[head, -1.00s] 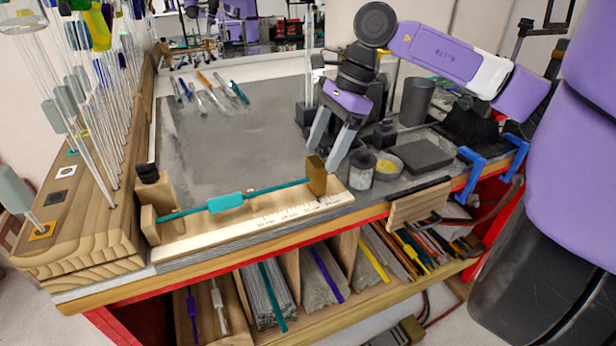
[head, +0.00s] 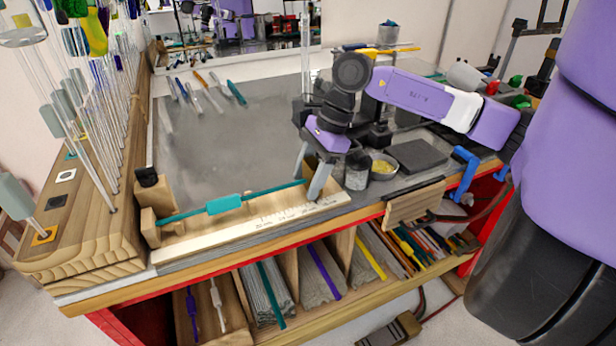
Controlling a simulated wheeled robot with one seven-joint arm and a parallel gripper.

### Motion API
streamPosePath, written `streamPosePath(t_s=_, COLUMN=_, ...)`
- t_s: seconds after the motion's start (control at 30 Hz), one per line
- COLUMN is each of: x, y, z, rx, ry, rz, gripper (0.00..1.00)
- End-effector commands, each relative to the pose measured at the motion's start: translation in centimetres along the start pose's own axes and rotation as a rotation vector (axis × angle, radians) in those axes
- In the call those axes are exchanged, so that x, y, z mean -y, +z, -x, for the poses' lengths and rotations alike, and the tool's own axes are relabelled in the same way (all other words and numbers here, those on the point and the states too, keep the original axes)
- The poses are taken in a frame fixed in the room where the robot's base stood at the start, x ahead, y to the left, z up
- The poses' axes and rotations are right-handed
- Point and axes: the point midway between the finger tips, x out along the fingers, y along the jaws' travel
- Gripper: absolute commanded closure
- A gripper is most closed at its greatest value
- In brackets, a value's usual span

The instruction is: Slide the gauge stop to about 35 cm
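The gauge is a pale wooden strip (head: 245,230) with printed marks along the bench's front edge. A teal rod with a thicker teal middle (head: 224,204) lies along it, its left end by a wooden end block (head: 149,226). The brown gauge stop (head: 311,167) is at the right end of the strip, partly hidden by my gripper. My gripper (head: 307,187) points down over it with its two fingers apart, one on each side of the stop. I cannot tell whether they touch it. The numbers are too small to read.
A glass jar (head: 357,171) and a dish with yellow contents (head: 382,166) stand just right of my gripper. Upright glass rods fill the wooden rack (head: 110,225) at the left. Several coloured rods (head: 205,92) lie at the back. The grey bench middle (head: 225,140) is clear.

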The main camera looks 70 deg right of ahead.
Motion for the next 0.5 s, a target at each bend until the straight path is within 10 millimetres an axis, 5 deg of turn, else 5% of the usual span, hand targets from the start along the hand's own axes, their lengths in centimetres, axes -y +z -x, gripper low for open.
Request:
streamPosePath(t_s=0.03, x=0.01, y=0.0, z=0.02, rx=0.0, ry=0.0, rz=0.0, gripper=0.55)
streamPosePath(t_s=0.27, x=0.0, y=0.01, z=0.04, rx=0.0, ry=0.0, rz=0.0, gripper=1.0)
streamPosePath(t_s=0.5, x=0.02, y=-0.16, z=0.01, rx=0.0, ry=0.0, rz=0.0, gripper=1.0)
